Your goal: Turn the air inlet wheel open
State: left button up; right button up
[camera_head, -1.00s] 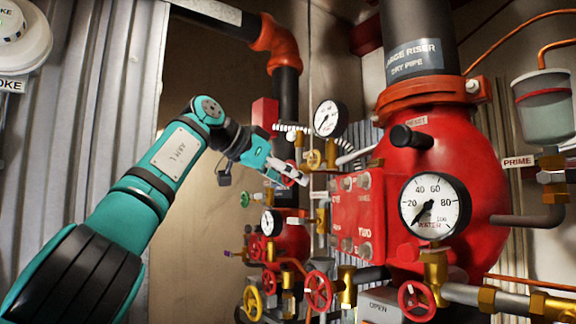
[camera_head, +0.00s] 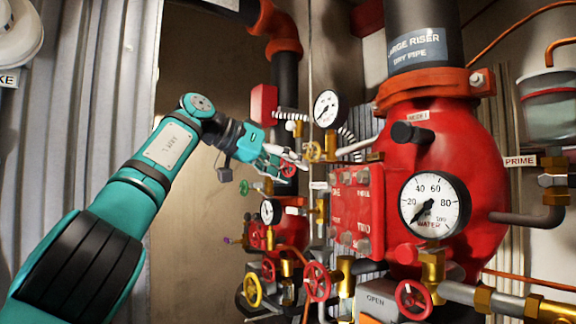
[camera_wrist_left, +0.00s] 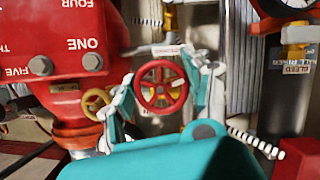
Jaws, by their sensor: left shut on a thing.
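A small red hand wheel (camera_wrist_left: 160,88) sits between the two fingers of my left gripper (camera_wrist_left: 160,76) in the left wrist view. The fingers lie at its left and right rim, and its face is towards the camera. In the head view, my left gripper (camera_head: 287,160) reaches in from the left and is shut on this red wheel (camera_head: 289,169), which is partly hidden by the fingers. A small tag above the wheel in the wrist view is too blurred to read. My right gripper is out of view.
A pressure gauge (camera_head: 328,108) stands above, and a red numbered box (camera_head: 357,205) is to the right. Several other wheels, including a red one (camera_head: 317,281), are lower down. The tan wall is clear at left.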

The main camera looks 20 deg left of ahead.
pick_arm(q)
jog(key=shift+r, duration=0.1)
jog(key=o, duration=1.2)
jog(key=shift+w+d, duration=0.1)
jog(key=v, duration=1.2)
jog(key=shift+w, duration=0.1)
